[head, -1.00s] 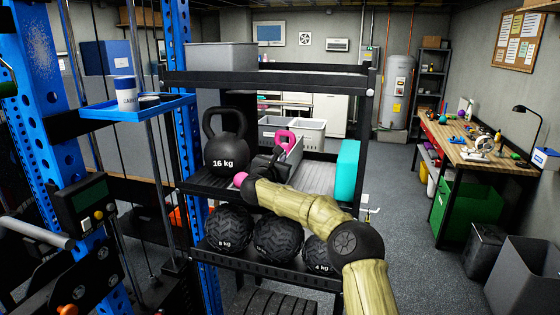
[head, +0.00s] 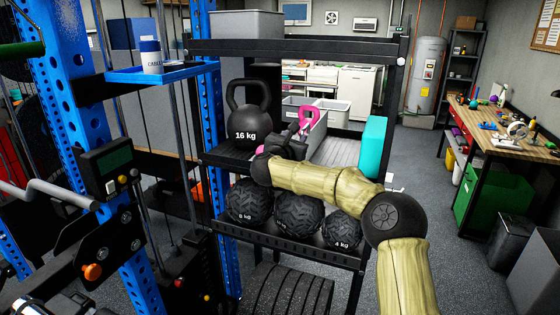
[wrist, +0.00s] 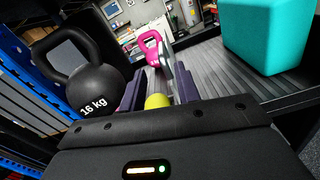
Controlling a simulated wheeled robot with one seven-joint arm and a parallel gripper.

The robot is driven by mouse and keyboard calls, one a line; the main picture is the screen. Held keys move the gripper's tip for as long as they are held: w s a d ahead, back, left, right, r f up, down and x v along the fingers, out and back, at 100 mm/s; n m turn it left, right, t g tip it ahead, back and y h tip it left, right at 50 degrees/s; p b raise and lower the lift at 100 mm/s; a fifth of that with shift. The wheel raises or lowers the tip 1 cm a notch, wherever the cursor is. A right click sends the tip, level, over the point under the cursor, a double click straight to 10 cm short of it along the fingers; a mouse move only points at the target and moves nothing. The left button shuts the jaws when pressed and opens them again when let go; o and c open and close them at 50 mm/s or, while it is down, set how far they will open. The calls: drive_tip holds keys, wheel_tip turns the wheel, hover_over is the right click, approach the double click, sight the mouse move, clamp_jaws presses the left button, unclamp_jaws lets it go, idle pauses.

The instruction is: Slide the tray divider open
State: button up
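A thin grey upright panel, seemingly the tray divider (head: 316,137), stands on the ribbed middle shelf, right of the pink kettlebell. In the wrist view the divider (wrist: 166,58) runs away from me, seen nearly edge-on. My gripper (head: 303,129) is at the near end of this panel, with the forearm reaching in from the right. In the wrist view my gripper (wrist: 158,92) has its two fingers apart. A yellow-green rounded thing (wrist: 157,101) shows between them; I cannot tell whether it belongs to the divider. No contact is clear.
A black 16 kg kettlebell (head: 249,120) stands left of my gripper and a pink kettlebell (head: 309,115) behind it. A teal block (head: 373,143) is on the right. Ribbed shelf (head: 338,152) lies bare between divider and block. Medicine balls (head: 298,214) sit below; a bar crosses above.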

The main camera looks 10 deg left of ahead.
drive_tip(key=b+v, duration=0.4)
drive_tip(key=v, duration=0.7)
drive_tip(key=shift+s+a, duration=0.25)
